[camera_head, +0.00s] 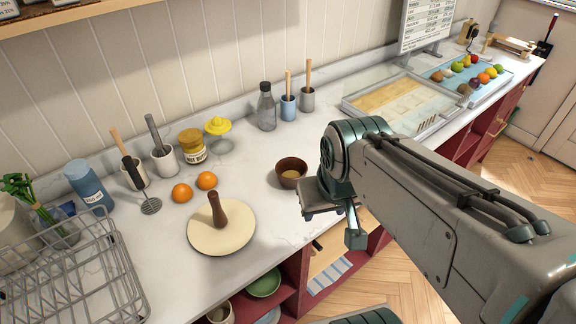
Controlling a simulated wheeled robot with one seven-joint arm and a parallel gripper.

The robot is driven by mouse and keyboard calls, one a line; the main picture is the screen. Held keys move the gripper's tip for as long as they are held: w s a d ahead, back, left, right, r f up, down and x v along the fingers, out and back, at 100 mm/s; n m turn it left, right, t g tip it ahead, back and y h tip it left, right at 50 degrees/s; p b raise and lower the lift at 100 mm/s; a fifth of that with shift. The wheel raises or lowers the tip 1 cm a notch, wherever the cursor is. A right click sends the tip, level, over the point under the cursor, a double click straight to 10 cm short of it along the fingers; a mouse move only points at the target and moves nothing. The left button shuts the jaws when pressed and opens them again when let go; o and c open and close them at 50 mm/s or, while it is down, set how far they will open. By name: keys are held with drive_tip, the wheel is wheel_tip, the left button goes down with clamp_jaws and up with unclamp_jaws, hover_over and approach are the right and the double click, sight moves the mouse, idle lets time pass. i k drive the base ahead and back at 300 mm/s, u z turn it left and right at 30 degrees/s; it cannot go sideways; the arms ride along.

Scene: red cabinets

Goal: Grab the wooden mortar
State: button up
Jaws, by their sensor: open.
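A small dark brown wooden bowl, which looks like the mortar (291,172), stands upright on the white counter near the middle of the view. Its inside is lighter, and it looks empty. My gripper (333,227) is just right of the mortar and nearer the counter's front edge. Its fingers point down and are apart, with nothing seen between them. The gripper and the mortar look apart, though the exact gap is hard to tell. My arm hides part of the counter behind it.
Two oranges (194,187), a yellow juicer (218,132) and a glass bottle (266,107) stand farther back. A wire rack (128,262) is at left. The counter around the mortar is clear.

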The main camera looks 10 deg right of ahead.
sight(289, 170)
drive_tip(key=z, duration=0.05)
drive_tip(key=k, duration=0.5)
drive_tip(key=z, duration=1.4)
drive_tip(key=i, duration=1.1)
drive_tip(key=u, duration=2.3)
